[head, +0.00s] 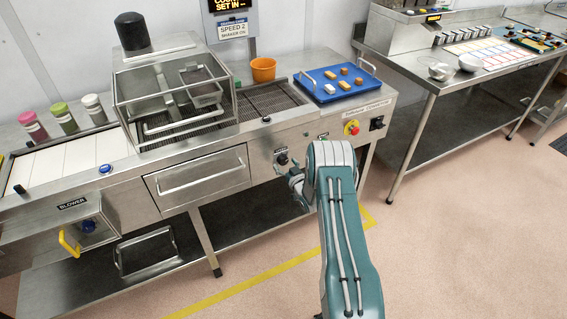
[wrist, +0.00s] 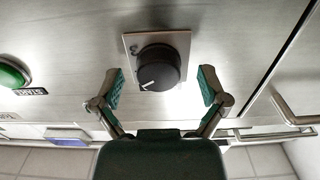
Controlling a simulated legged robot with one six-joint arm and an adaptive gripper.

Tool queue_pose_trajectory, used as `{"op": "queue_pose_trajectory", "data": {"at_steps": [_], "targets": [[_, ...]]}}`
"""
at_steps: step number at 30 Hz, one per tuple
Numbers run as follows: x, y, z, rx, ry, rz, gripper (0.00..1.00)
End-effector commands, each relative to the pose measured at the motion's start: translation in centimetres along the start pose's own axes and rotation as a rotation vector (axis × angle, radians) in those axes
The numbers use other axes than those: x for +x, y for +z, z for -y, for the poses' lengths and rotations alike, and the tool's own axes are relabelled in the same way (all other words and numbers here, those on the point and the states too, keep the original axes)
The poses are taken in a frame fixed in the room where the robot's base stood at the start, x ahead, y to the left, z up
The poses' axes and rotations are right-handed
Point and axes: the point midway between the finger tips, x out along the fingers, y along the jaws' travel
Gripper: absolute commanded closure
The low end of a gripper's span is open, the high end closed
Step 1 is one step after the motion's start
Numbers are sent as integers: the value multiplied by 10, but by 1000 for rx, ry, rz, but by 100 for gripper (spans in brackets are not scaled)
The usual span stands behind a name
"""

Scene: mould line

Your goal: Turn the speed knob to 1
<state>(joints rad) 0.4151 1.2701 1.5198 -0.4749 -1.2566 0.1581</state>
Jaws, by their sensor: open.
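The speed knob (wrist: 158,68) is a black round knob with a white pointer line, on a square pale plate on the steel front panel. In the wrist view the pointer slants toward the lower left; the plate's numbers are too small or hidden to read, apart from a mark at its left. My gripper (wrist: 160,92) is open, its teal-padded fingers on either side of the knob and apart from it. In the head view the knob (head: 282,159) shows small and dark beside my gripper (head: 294,178). A sign (head: 233,30) above reads "SPEED 2".
A green button (wrist: 14,72) is on the panel at the left in the wrist view. A drawer handle (wrist: 290,112) juts out at the right.

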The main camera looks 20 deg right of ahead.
Motion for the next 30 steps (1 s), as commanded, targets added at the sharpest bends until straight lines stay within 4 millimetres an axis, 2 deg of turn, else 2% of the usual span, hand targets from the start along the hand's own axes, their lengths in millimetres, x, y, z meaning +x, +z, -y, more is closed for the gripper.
{"op": "queue_pose_trajectory", "data": {"at_steps": [4, 11, 12, 17, 18, 30], "targets": [[9, 0, 0, 0, 0, 0, 7], [10, 0, 0, 0, 1, 0, 7], [10, 0, 0, 0, 1, 0, 11], [10, 0, 0, 0, 1, 0, 83], [10, 0, 0, 0, 1, 0, 89], [11, -1, 0, -35, 1, -1, 89]]}}
